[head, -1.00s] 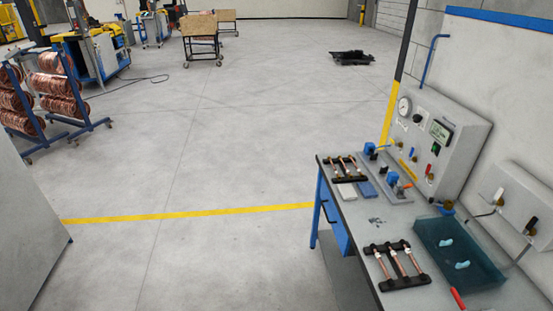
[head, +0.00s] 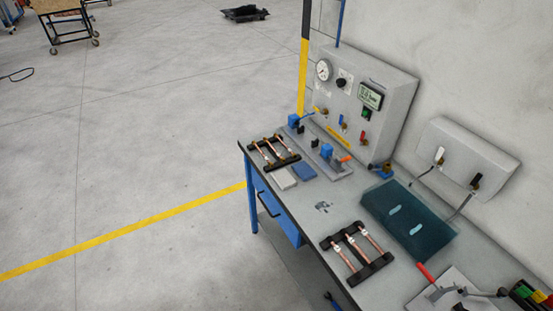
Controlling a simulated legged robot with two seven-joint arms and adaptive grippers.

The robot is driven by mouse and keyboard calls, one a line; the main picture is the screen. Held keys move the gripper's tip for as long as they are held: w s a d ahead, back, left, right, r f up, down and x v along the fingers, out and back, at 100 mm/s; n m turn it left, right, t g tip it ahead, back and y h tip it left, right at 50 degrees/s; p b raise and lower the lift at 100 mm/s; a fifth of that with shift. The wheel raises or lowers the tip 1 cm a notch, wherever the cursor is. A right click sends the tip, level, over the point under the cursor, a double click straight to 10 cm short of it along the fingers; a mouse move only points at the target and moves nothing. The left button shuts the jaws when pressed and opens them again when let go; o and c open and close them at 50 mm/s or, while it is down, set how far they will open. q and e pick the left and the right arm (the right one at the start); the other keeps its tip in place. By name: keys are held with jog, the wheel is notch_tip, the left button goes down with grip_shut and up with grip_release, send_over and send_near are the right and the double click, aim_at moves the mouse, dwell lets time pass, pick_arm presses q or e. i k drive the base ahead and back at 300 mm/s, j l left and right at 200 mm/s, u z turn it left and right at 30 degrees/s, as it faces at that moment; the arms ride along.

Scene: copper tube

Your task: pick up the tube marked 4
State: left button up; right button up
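Copper tubes lie across two black racks on the grey workbench (head: 310,223). The nearer rack (head: 364,274) holds copper tubes (head: 357,247) side by side, with small pale tags on them. The farther rack (head: 289,162) holds more copper tubes (head: 269,152) near the bench's far left end. The markings are too small to read, so I cannot tell which tube is marked 4. Neither of my grippers is in view.
A test panel with a gauge (head: 323,70) stands at the back of the bench. A dark teal tray (head: 440,248) lies right of the nearer rack. A red-handled tool (head: 427,272) is near the front right. Open floor (head: 120,150) with a yellow line lies to the left.

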aim_at(282, 160)
jog(key=i+j, duration=0.15)
jog(key=i+j+z, duration=0.1)
jog(key=z, duration=0.35)
jog(key=i+j+z, duration=0.1)
jog(key=z, duration=0.35)
jog(key=j+z, duration=0.25)
jog(key=z, duration=0.15)
jog(key=j+z, duration=0.15)
jog(key=z, duration=0.3)
